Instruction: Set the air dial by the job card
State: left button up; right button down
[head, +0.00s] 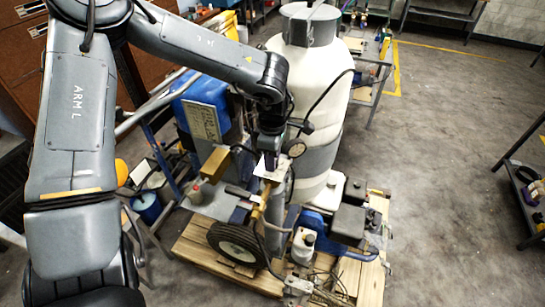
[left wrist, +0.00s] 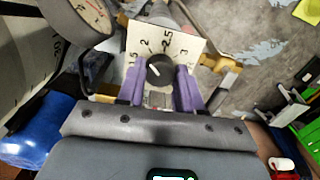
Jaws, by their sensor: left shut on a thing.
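The air dial's pale square plate (left wrist: 185,48) carries printed numbers, with 2 at upper left, 2.5 at top and 3 at right. Its round black knob (left wrist: 160,71) has a white mark pointing to the upper left, roughly toward the 2. My left gripper (left wrist: 160,82) has its purple fingers shut on the knob's two sides. In the head view, my left gripper (head: 270,162) reaches down to the plate (head: 266,176), hiding the knob. A pale card (head: 202,121), perhaps the job card, is on the blue tank; its print is too small to read surely. My right gripper is not in view.
A round pressure gauge (left wrist: 82,20) is close beside the plate, left of the fingers. A large white tank (head: 322,85) stands just behind the gripper. The striper, with a black wheel (head: 236,245), sits on a wooden pallet (head: 365,280).

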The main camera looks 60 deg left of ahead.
pick_arm(q)
jog(key=shift+m, duration=0.4)
jog(key=o, duration=1)
jog(key=shift+o, duration=0.2)
notch_tip(320, 180, up, 11)
jog(key=shift+b, duration=0.45)
jog(key=shift+f, duration=0.1)
